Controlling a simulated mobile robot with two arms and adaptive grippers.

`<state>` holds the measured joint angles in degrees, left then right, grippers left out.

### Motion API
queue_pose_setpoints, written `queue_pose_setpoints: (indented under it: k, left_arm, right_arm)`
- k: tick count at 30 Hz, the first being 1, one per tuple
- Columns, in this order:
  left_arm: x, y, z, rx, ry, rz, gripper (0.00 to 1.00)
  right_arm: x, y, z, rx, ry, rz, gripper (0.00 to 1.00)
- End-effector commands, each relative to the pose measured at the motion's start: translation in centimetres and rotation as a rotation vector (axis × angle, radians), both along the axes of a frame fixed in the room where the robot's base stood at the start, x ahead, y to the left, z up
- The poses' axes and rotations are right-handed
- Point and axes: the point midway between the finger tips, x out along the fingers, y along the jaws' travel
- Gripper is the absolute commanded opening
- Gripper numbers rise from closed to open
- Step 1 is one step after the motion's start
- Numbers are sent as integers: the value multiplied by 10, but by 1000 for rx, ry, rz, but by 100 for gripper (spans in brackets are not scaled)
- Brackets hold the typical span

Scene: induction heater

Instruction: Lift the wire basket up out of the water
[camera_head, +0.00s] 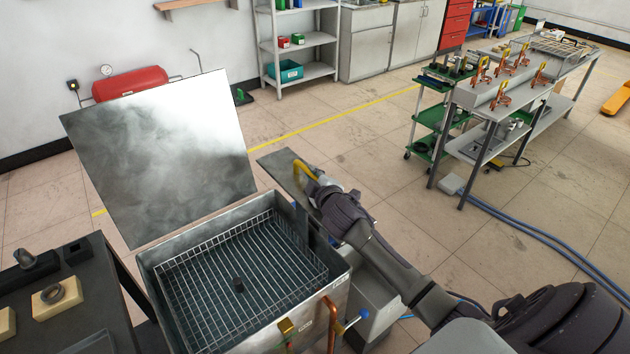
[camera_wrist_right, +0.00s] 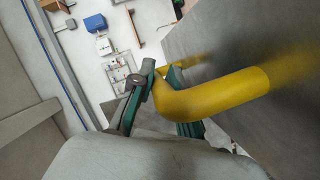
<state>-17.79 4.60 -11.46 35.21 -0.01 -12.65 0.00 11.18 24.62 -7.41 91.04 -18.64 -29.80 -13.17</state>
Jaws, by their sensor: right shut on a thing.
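The wire basket (camera_head: 197,281) sits inside the open metal tank (camera_head: 339,272) in the head view, with its grid below the rim. I cannot make out the water level. My right gripper (camera_head: 313,190) is at the tank's far right corner, shut on a yellow handle (camera_head: 303,168). In the right wrist view the fingers (camera_wrist_right: 163,88) close around the yellow bent handle (camera_wrist_right: 215,98) beside a grey metal plate (camera_wrist_right: 240,50). How the handle joins the basket is hidden. My left gripper is out of view.
The tank's lid (camera_head: 165,155) stands open behind it. A dark table (camera_head: 95,290) with yellowish blocks is at the left. Copper pipes (camera_head: 331,325) are at the tank's front right.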

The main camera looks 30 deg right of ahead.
Motion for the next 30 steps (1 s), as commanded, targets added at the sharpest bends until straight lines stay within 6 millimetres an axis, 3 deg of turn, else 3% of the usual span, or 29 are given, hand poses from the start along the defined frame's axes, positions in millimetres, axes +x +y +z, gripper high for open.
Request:
queue_pose_setpoints:
  k: [1,6,24,25,28,30]
  left_arm:
    - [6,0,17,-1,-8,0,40]
    - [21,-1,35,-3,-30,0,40]
    - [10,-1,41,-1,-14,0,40]
    - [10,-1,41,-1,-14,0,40]
    - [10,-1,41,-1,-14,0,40]
    - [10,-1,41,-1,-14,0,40]
  right_arm:
    - [2,-1,26,-4,-15,0,0]
    - [2,-2,45,-5,-13,-1,0]
    - [2,-3,55,-4,-14,-3,0]
    - [2,-3,55,-4,-14,-3,21]
    - [2,-2,55,-4,-13,-3,38]
    - [1,-2,54,-3,-11,-2,41]
